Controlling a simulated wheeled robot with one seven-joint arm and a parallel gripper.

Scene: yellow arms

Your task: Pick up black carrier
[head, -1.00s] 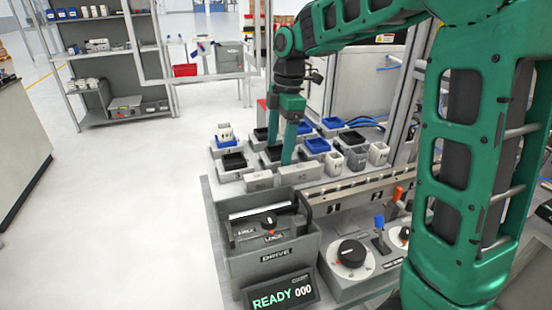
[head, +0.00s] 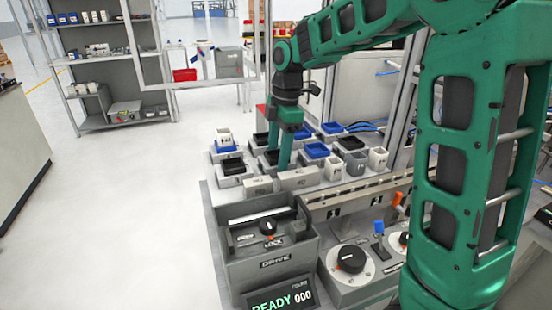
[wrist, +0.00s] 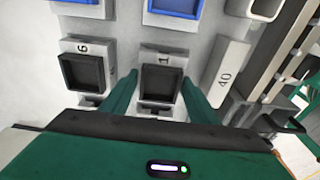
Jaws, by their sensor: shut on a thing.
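My gripper (head: 283,160) is low over the tray rack. In the wrist view its two green fingers (wrist: 160,84) stand on either side of a black square carrier (wrist: 163,82), shut on it. The carrier is upright at the seat marked 1, and I cannot see a gap under it. In the head view this carrier is partly hidden behind the fingers. A second black carrier (wrist: 84,72) sits to the left in the wrist view at the seat marked 6. Another black carrier (head: 233,166) shows at the rack's left in the head view.
Blue carriers (head: 316,150) and grey-white cups (head: 378,157) sit close around the gripper. A grey drive box (head: 265,250) with a knob stands in front, beside a dial panel (head: 351,260). A metal frame post (head: 403,110) rises at the right. The floor at left is clear.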

